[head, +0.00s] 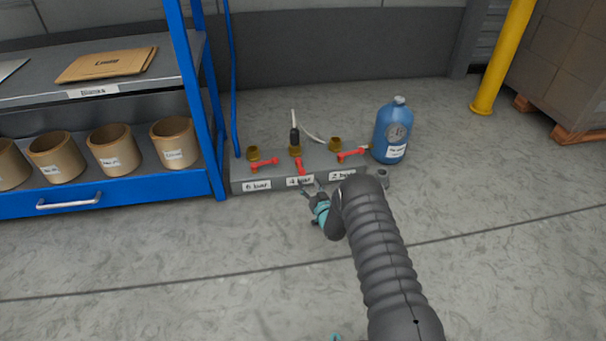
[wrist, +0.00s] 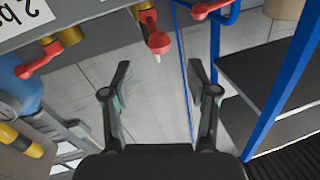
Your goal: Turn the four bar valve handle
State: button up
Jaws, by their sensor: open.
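The red four bar valve handle (head: 301,167) sits in the middle of a grey manifold block (head: 237,175), above the "4 bar" label (head: 300,181). It points toward the front of the block, unlike the two sideways handles beside it. In the wrist view the middle red handle (wrist: 157,40) shows nearly end-on at the top. My gripper (head: 313,188) is open and empty just in front of the block, near the label. In the wrist view its fingers (wrist: 158,75) are spread apart, with the handle beyond them and apparently not touched.
The red six bar handle (head: 264,163) is left and the red two bar handle (head: 351,154) right. A blue gas bottle (head: 391,135) with a gauge stands at the block's right end. A blue shelf rack (head: 213,130) stands close on the left. The front floor is clear.

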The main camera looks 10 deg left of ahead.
aim_at(304, 174)
jog(key=b+x, duration=0.1)
jog(key=x, duration=0.7)
jog(key=shift+w+a+b, duration=0.1)
jog(key=shift+w+b, duration=0.1)
jog(key=shift+b, duration=0.1)
grip_shut()
